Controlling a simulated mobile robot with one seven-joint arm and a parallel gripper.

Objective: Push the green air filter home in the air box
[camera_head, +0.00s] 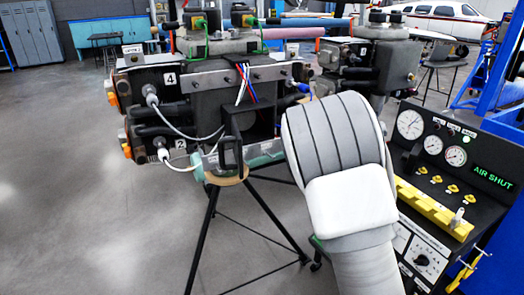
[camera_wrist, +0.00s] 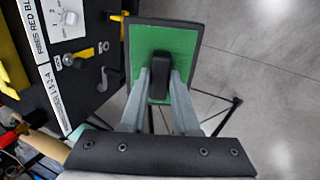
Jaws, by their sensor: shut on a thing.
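The green air filter (camera_wrist: 148,38) shows in the wrist view as a green panel with a dark rim and a black block-shaped grip in its middle. My gripper (camera_wrist: 161,82) is shut on that grip, one grey finger on each side. The filter is in the air above the floor, apart from anything I can see. In the head view my thick grey arm hides the gripper and most or all of the filter. A black box-like housing (camera_head: 254,123) is on the front of the engine, left of my arm; I cannot tell for sure that it is the air box.
The engine (camera_head: 215,95) with white cables stands on a black tripod stand (camera_head: 209,235). A gauge panel (camera_head: 438,145) reading "AIR SHUT" stands close on the right, with yellow fittings; it also shows at left in the wrist view. Open floor (camera_head: 80,190) lies at left.

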